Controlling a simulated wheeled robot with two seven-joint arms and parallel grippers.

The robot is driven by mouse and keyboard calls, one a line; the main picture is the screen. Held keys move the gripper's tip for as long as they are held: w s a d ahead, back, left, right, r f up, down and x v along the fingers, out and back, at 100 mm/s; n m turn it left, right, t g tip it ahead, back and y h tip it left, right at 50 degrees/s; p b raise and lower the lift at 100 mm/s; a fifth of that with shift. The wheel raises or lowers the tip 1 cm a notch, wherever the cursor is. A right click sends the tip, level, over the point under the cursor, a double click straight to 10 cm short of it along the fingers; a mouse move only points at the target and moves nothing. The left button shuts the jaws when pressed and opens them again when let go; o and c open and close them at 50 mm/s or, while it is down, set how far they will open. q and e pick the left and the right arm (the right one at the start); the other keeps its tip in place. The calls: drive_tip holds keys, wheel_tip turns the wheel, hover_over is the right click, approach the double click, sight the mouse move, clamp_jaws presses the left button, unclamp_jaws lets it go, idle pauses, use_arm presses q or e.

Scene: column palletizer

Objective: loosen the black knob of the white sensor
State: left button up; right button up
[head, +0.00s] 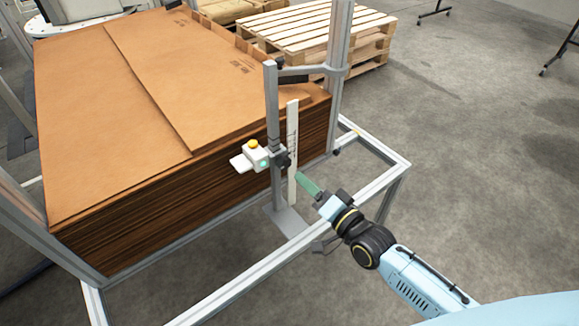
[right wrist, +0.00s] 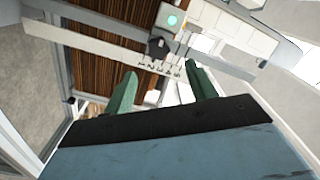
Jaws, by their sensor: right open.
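The white sensor (head: 248,160) with a yellow top and a green light is mounted on a grey upright post (head: 271,105) beside the cardboard stack. Its black knob (head: 283,159) sits on the right side of the post. In the right wrist view, the knob (right wrist: 157,47) shows beyond the fingertips, near the sensor's green light (right wrist: 172,20). My right gripper (head: 301,180) has green fingers and is below and right of the knob, apart from it. In the right wrist view, its two fingers (right wrist: 160,69) are spread with nothing between them. My left gripper is out of view.
A pale marked scale strip (head: 292,135) stands upright right beside the knob. The tall cardboard stack (head: 110,80) fills the left, inside a grey metal frame (head: 375,182). Wooden pallets (head: 310,30) stand behind.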

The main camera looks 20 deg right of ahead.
sight(287, 164)
drive_tip(key=b+x, duration=0.1)
drive_tip(key=x, duration=0.5)
drive_tip(key=shift+w+f, duration=0.1)
drive_tip(key=shift+w, duration=0.15)
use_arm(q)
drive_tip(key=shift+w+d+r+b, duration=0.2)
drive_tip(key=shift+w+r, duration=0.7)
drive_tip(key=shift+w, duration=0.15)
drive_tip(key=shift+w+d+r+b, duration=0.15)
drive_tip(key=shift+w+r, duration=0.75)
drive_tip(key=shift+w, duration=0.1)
use_arm(e)
drive_tip(key=shift+x, duration=0.75)
drive_tip(key=c, duration=1)
